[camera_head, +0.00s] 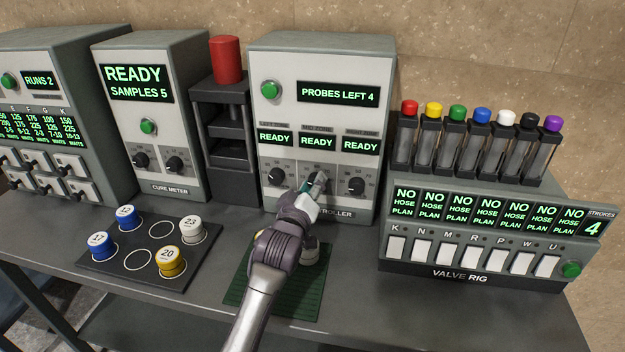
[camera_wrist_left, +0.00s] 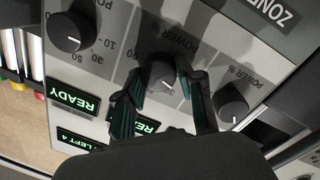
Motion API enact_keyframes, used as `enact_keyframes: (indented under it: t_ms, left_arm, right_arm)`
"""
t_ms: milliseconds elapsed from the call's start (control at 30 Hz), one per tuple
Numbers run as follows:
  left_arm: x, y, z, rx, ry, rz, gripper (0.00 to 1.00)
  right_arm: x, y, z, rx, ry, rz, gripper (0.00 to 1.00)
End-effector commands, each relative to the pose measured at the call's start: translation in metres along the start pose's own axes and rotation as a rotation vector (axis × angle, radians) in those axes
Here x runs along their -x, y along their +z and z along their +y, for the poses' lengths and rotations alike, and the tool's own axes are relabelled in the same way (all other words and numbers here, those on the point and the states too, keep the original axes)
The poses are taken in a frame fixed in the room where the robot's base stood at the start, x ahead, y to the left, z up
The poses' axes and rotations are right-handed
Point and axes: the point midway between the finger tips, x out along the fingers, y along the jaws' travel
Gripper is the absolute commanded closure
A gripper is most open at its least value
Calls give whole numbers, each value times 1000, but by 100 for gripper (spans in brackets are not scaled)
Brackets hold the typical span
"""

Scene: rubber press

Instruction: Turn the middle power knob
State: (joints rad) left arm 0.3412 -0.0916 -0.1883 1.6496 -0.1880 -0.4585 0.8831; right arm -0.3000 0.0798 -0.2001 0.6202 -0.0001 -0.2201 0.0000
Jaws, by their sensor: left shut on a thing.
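The zone controller (camera_head: 312,140) stands at the back of the bench with a row of three dark power knobs under three small READY displays. My left gripper (camera_head: 314,187) reaches up to the middle of the row and hides most of the middle power knob in the head view. In the left wrist view the controller appears upside down. There the middle power knob (camera_wrist_left: 159,72) sits between the two fingers of my left gripper (camera_wrist_left: 165,88), which is shut on it. The outer knobs (camera_head: 277,176) and (camera_head: 356,185) stand clear on either side. My right gripper is not in view.
A dark tray (camera_head: 130,262) with several coloured containers is at left. The valve rig (camera_head: 480,255) stands at right, and a press with a red top (camera_head: 226,62) beside the controller.

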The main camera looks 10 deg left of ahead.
Motion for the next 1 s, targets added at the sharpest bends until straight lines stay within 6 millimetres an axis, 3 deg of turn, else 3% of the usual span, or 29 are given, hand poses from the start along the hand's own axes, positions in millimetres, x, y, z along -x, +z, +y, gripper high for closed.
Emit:
enact_keyframes:
  t_ms: [33, 400, 1000]
  left_arm:
    - [0, -2, 2, -42, -7, -6, 97]
    - [0, -2, 3, -393, -32, -24, 97]
    - [0, 1, 4, -955, -76, -55, 97]
  right_arm:
    - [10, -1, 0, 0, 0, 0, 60]
    - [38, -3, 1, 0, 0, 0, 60]
    - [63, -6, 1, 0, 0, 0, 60]
